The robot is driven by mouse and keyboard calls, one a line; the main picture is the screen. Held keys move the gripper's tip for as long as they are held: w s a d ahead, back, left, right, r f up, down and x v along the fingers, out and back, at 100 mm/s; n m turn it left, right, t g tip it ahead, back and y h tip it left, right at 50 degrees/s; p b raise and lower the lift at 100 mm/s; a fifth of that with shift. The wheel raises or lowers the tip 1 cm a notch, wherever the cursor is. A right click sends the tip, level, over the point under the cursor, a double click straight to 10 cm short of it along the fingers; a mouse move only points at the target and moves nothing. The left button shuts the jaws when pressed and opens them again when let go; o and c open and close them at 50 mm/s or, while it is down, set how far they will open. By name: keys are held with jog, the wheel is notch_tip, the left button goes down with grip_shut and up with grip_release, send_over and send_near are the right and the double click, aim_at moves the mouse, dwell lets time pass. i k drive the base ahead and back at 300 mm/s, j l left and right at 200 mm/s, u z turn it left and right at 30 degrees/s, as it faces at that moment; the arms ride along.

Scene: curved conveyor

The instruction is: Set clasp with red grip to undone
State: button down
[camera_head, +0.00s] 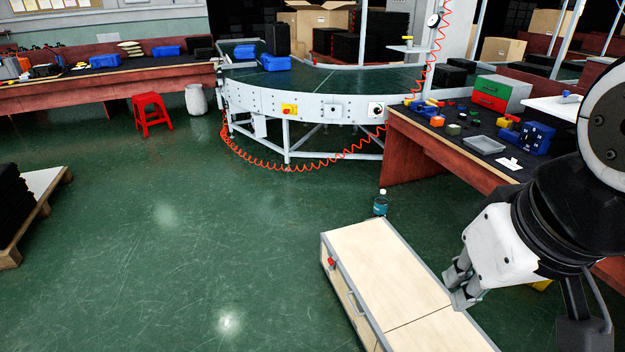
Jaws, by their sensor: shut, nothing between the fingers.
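The clasp with the red grip (332,262) sits near the left end of the front side of a light wooden case (390,262) with grey metal edges. The clasp is small in the picture, and I cannot tell whether it is fastened or undone. A grey handle (356,303) is on the same side, to the right of the clasp. My gripper (456,288) is shut and empty. It shows over the right part of the case lid, well to the right of the clasp. I cannot tell its exact height above the lid.
A teal bottle (380,205) stands behind the case. A workbench (425,150) with tools and bins is at the right. The curved conveyor (310,103) is at the back, with a red hose below it. Green floor left of the case is clear up to a pallet (35,215).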

aim_at(331, 260)
jog(key=i+j+u, duration=0.35)
jog(key=i, duration=0.25)
jog(key=i+u, duration=0.35)
jog(key=i, duration=0.25)
jog(key=i+z, duration=0.1)
jog(key=i, duration=0.75)
jog(key=i+j, duration=0.1)
jog(key=i, duration=0.75)
jog(key=i+z, duration=0.4)
jog(key=i+j+z, duration=0.2)
jog(key=z, duration=0.2)
jog(key=i+j+z, duration=0.6)
jog(key=z, duration=0.25)
jog(key=i+j+z, duration=0.15)
jog(key=j+z, duration=0.25)
jog(key=i+j+z, duration=0.1)
jog(key=j+z, duration=0.7)
jog(key=j, duration=0.2)
jog(key=j+z, duration=0.4)
jog(key=j, duration=0.1)
